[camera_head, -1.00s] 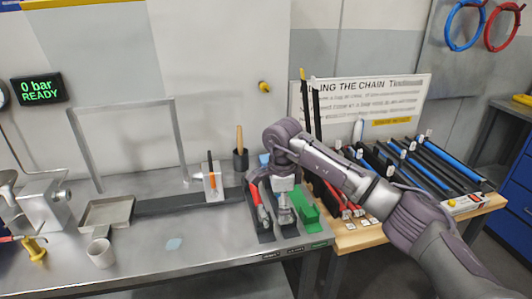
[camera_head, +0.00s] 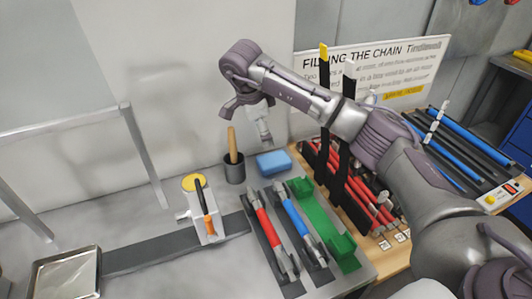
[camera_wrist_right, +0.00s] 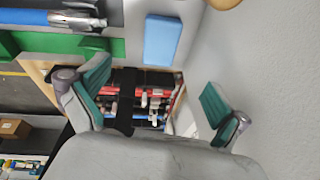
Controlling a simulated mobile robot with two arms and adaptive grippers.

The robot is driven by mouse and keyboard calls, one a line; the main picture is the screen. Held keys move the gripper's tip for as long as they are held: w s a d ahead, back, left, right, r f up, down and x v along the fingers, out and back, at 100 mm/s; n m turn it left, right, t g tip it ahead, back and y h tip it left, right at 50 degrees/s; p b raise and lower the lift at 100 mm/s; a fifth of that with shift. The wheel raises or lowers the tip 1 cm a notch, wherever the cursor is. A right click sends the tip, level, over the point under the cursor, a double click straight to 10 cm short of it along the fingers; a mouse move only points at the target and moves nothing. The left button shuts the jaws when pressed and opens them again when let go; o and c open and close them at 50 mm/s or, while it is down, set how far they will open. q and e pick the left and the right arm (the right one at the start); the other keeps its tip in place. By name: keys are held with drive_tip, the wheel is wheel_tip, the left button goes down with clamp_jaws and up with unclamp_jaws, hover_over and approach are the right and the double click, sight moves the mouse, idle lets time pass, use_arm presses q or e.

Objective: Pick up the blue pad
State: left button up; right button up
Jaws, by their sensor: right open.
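The blue pad (camera_head: 273,163) lies flat on the grey bench, right of a dark cup and behind the tool holders. It also shows in the right wrist view (camera_wrist_right: 162,40), at the top middle. My right gripper (camera_head: 250,118) is above the back of the bench, up and slightly left of the pad. In the wrist view its green-lined fingers (camera_wrist_right: 152,90) are spread wide with nothing between them, and the pad lies beyond them. My left gripper is in neither view.
A dark cup (camera_head: 234,170) with a wooden handle stands left of the pad. Red and blue tools (camera_head: 292,218) lie in front, beside a green holder (camera_head: 319,222). Upright black bars (camera_head: 346,125) stand to the right. A wall (camera_head: 190,80) rises behind the bench.

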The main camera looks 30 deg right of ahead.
drive_tip(key=p, duration=0.1)
hover_over(273, 160)
drive_tip(key=a, duration=0.2)
drive_tip(key=f, duration=0.6)
drive_tip(key=shift+s+d+f, duration=0.2)
drive_tip(key=shift+s+f, duration=0.05)
drive_tip(key=shift+f, duration=0.15)
drive_tip(key=shift+w+d+f, duration=0.1)
drive_tip(key=shift+f, duration=0.4)
drive_tip(key=p+x, duration=0.1)
drive_tip(key=x, duration=0.4)
drive_tip(key=shift+f, duration=0.2)
drive_tip(key=c, duration=1)
